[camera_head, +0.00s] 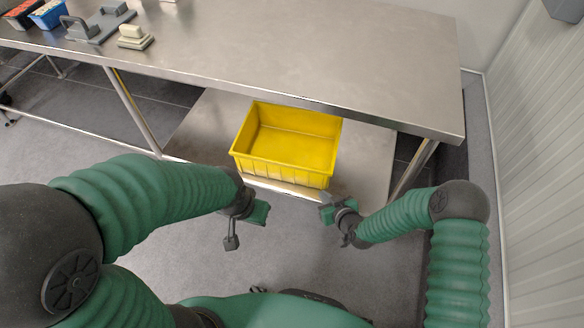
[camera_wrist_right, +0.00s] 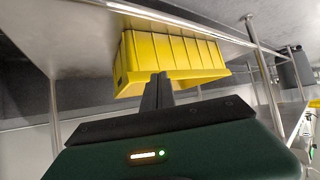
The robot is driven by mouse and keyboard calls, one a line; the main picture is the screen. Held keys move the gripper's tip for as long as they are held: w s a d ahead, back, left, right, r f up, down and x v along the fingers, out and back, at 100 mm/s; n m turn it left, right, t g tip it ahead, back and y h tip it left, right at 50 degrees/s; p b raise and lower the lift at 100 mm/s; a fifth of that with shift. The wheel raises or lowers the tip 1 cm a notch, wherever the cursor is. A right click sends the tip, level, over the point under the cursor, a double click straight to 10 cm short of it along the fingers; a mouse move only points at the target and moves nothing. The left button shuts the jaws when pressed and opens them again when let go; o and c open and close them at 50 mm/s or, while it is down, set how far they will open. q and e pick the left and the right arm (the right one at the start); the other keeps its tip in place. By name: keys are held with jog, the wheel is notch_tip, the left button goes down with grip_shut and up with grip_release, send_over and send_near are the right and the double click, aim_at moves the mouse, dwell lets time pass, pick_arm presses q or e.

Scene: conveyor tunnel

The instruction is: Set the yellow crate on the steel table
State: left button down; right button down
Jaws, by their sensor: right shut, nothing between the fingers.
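The yellow crate (camera_head: 285,150) is empty and sits upright on the steel table's lower shelf (camera_head: 371,165), under the front edge of the steel table top (camera_head: 300,58). The right wrist view shows the crate's ribbed wall (camera_wrist_right: 178,56) close ahead. My right gripper (camera_head: 325,205) is shut and empty, in front of the crate's near right corner and apart from it. In the right wrist view its dark fingers (camera_wrist_right: 158,92) are together. My left gripper (camera_head: 250,220) is in front of the crate's near left corner, apart from it; its finger opening is unclear.
On the table's far left stand a blue bin (camera_head: 48,14), a dark bin with red contents (camera_head: 20,14), a grey handled plate (camera_head: 98,24) and a cream block (camera_head: 134,36). The table top's middle and right are clear. A ribbed wall (camera_head: 535,130) stands at right.

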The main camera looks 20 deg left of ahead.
aim_at(307, 169)
jog(key=w+a+b, duration=0.2)
jog(key=w, duration=0.1)
jog(key=w+a+f+b, duration=0.1)
jog(key=w+a+b, duration=0.1)
jog(key=w+b, duration=0.1)
jog(key=w+a+b, duration=0.2)
jog(key=w+a, duration=0.1)
jog(key=shift+w+a+f, duration=0.1)
jog(key=shift+w+f, duration=0.1)
jog(key=shift+f, duration=0.1)
